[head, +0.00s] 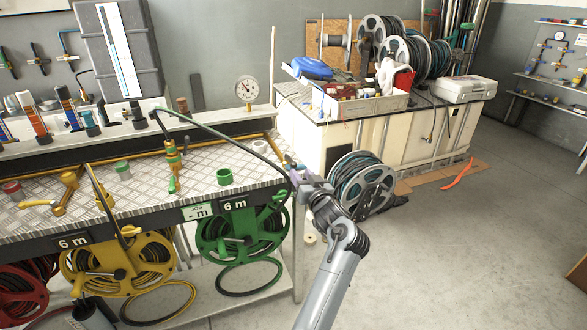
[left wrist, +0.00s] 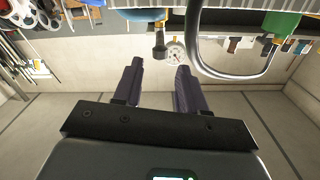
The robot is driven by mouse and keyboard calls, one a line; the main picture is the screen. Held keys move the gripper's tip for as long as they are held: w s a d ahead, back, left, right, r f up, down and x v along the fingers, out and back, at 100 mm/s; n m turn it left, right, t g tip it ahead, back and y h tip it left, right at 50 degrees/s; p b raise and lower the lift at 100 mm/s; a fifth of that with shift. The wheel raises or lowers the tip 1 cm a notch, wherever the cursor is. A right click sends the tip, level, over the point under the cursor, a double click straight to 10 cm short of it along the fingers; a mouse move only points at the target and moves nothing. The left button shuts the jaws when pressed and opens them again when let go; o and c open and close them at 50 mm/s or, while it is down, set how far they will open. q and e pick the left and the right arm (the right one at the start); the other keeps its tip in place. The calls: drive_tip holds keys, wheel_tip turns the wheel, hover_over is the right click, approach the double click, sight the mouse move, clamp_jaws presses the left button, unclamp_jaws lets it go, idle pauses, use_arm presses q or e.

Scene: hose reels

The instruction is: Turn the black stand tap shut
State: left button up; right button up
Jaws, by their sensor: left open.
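A thin dark arched pipe (head: 222,134) reaches over the chequer-plate bench to its right end. It also shows as a grey curve in the left wrist view (left wrist: 237,76). A dark upright fitting (left wrist: 160,46) shows beyond the fingertips there. I cannot tell for sure whether pipe and fitting belong to the black stand tap, and I make out no handle position. My left gripper (head: 297,174) is at the bench's right end, partly hidden by its own wrist. In the left wrist view my left gripper (left wrist: 159,66) is open, with nothing between its fingers. My right gripper is not in view.
The bench top (head: 200,185) holds a yellow brass fitting (head: 65,193), a yellow-green upright tap (head: 173,160) and a green ring (head: 225,176). A pressure gauge (head: 246,88) stands behind. Reels hang below, including a green one (head: 243,238). Open floor (head: 450,250) lies right.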

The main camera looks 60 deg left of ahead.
sight(295, 166)
use_arm(q)
drive_tip(key=b+x, duration=0.2)
drive_tip(key=x, duration=0.5)
drive_tip(key=shift+w+a, duration=0.1)
drive_tip(key=shift+a, duration=0.25)
clamp_jaws()
